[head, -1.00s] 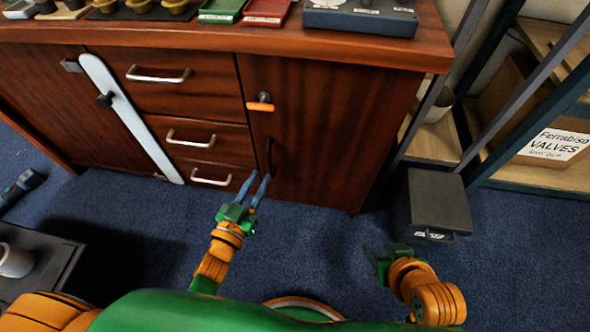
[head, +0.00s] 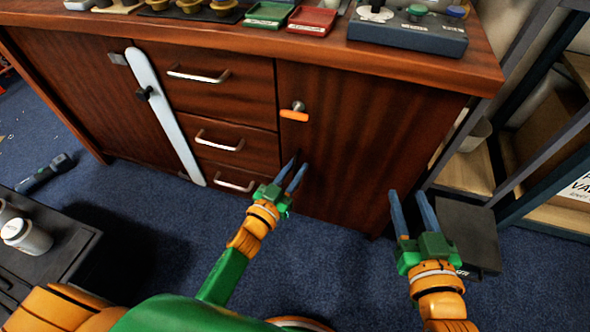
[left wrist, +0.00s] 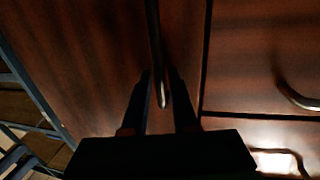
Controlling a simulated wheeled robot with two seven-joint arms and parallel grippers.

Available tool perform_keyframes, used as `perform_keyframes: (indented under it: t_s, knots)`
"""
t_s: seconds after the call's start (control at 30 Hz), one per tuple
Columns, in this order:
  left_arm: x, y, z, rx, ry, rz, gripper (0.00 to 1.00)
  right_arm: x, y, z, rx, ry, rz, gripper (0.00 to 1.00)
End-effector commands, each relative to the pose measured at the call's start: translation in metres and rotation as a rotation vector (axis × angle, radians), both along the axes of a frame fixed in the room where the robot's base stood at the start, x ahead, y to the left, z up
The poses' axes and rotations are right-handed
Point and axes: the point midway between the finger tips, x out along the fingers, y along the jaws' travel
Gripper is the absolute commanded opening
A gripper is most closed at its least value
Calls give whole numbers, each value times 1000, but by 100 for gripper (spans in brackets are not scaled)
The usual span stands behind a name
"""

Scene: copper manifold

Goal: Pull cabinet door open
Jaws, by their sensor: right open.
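The cabinet door (head: 350,130) is the dark wood panel right of the drawers; it looks closed. A keyhole with an orange-tagged key (head: 295,113) is near its upper left edge. My left gripper (head: 294,172) is at the lower left of this door with its fingers apart. In the left wrist view the long door handle (left wrist: 154,45) runs down to between the two fingers (left wrist: 161,95), with gaps showing beside it. In the head view the handle is not clear behind the fingers. My right gripper (head: 414,208) is open and empty, in front of the cabinet's right end.
Drawers with metal handles (head: 220,140) are left of the door. A pale bar (head: 160,115) lies across the left door's edge. A dark box (head: 468,235) and shelf rack (head: 505,130) stand at the right. Blue carpet (head: 150,190) lies in front.

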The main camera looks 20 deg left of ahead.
Motion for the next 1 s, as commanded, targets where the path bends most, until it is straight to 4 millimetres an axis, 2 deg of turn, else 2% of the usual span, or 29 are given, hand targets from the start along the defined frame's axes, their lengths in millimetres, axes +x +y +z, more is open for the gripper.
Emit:
perform_keyframes:
  t_s: [0.2, 0.23, 0.3, 0.33, 1.0]
  knots:
    - [0, 0, 0, 0, 0, 0, 27, 0, 0, 1, 1, -4, 0, 48]
    - [0, 0, 0, 0, 0, 0, 21, 0, 0, 1, 1, -3, 0, 48]
    - [0, 0, 0, 0, 0, 0, 3, 0, 0, 1, 1, -3, 0, 48]
    - [0, 0, 0, 0, 0, 0, 0, 0, 0, 1, 1, -3, 0, 48]
    - [0, 0, 0, 0, 0, 0, 0, 0, 0, 0, 0, 0, 0, 48]
